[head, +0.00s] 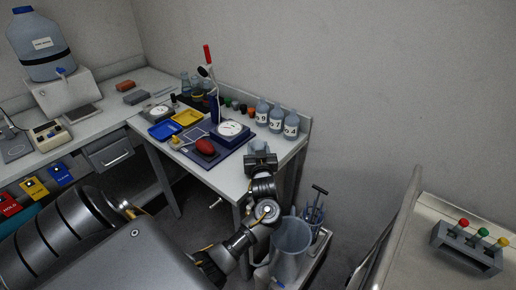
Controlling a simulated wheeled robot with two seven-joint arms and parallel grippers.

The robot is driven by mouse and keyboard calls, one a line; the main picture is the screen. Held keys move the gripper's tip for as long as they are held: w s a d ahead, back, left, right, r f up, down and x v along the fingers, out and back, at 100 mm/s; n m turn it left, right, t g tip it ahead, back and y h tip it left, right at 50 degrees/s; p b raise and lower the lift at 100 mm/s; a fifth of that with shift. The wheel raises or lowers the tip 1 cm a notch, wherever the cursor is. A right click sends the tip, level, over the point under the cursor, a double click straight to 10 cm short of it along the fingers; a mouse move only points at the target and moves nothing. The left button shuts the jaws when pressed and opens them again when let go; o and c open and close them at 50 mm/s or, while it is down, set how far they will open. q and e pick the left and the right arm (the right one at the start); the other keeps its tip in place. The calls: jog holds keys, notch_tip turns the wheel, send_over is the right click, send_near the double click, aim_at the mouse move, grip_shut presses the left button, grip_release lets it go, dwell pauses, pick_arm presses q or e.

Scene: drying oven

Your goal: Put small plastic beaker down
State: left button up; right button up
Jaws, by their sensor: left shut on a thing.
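My left gripper (260,157) is over the near right part of the side bench (232,180), close to its front edge. It is shut on the small plastic beaker (259,145), a pale clear cup that shows just beyond the fingers. The gripper hides much of the beaker, and I cannot tell whether its base touches the bench top. My right gripper is not in view.
A blue mat with a round-dial device (231,130) and a red object (205,147) lies left of the gripper. Labelled bottles (275,121) stand behind it. A large clear jug (291,248) stands below, beside the bench. A vial rack (467,246) sits far right.

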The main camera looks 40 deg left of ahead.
pick_arm(q)
jog(key=shift+f, duration=0.2)
jog(key=o, duration=1)
jog(key=shift+o, duration=0.2)
jog(key=shift+r, duration=0.1)
jog(key=shift+s+d+r, duration=0.1)
jog(key=b+v, duration=0.1)
jog(key=v, duration=1.1)
